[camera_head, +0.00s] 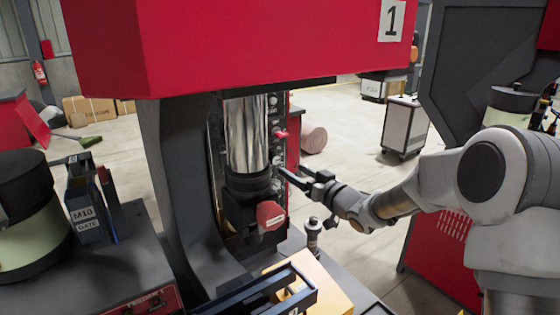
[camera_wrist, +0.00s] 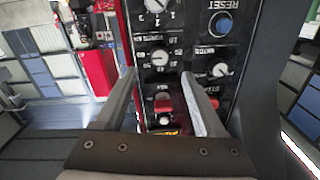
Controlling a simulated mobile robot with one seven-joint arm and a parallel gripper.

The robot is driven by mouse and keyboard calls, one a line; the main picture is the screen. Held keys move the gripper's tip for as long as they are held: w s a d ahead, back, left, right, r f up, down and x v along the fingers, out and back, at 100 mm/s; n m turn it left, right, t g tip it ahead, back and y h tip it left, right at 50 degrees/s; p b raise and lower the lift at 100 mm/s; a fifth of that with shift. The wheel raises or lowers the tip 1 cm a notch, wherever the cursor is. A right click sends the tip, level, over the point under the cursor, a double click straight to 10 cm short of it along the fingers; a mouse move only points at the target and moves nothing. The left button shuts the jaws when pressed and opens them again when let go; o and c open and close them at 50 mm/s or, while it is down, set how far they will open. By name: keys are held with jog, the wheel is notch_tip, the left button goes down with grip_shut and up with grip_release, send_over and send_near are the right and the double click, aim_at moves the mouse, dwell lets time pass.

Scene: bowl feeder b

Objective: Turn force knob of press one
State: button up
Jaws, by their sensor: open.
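Press one (camera_head: 220,45) is the red machine with a "1" plate. Its dark control panel (camera_head: 275,115) shows edge-on in the head view. In the wrist view the panel (camera_wrist: 190,40) appears upside down, with several white-pointer knobs and a blue reset button (camera_wrist: 221,23). One knob (camera_wrist: 158,57) appears between my fingertips; another knob (camera_wrist: 219,69) is to the right. I cannot read which is the force knob. My gripper (camera_head: 288,176) is open and empty, pointing at the panel; in the wrist view its fingers (camera_wrist: 158,76) are spread. Contact cannot be told.
A red-topped part (camera_wrist: 163,103) sits low between the fingers in the wrist view. A red block (camera_head: 270,215) and a yellow box (camera_head: 320,285) are near the press base. A box labelled M10 (camera_head: 88,208) stands left. Open floor (camera_head: 345,150) lies behind my gripper.

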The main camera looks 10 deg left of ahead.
aim_at(277, 160)
jog(key=p+x, duration=0.1)
jog(key=x, duration=0.6)
jog(key=shift+w+a, duration=0.1)
jog(key=shift+w, duration=0.05)
grip_shut()
